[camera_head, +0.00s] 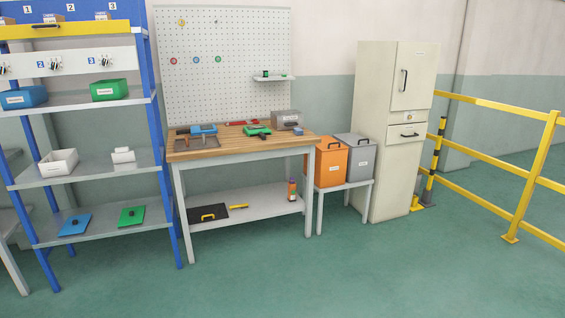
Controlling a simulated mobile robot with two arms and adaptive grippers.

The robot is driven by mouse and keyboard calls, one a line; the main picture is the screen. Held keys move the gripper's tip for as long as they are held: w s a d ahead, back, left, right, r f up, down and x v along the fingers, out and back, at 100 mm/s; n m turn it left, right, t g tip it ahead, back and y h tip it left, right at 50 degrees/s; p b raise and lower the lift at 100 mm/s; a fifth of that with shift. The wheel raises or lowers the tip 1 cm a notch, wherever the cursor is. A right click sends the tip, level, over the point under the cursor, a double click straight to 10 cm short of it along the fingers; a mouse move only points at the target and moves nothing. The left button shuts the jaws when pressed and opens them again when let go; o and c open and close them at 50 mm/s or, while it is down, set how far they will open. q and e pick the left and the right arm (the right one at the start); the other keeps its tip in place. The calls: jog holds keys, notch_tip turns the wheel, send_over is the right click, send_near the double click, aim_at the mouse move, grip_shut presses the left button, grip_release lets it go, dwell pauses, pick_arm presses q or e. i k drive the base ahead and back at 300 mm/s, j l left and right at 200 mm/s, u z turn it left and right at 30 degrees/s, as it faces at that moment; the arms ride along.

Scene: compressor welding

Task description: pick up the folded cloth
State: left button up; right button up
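I cannot make out a folded cloth for certain. A small blue item (298,131) lies at the right end of the wooden workbench top (228,146), in front of a grey box; it may be the cloth, but it is too small to tell. Neither of my grippers is in view.
A grey tray (197,144) and a green tool (256,130) lie on the workbench. A blue shelf rack (157,120) stands left. An orange bin (327,165) and a grey bin (361,160) stand right, beside a cabinet (383,120). Yellow railing (518,190) is far right. The front floor is clear.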

aim_at(298, 132)
jog(key=i, duration=2.7)
jog(key=i+u, duration=0.15)
jog(key=i, duration=0.4)
jog(key=i+l+u, duration=0.15)
jog(key=i, duration=0.35)
jog(key=i+l+u, duration=0.2)
jog(key=i, duration=0.35)
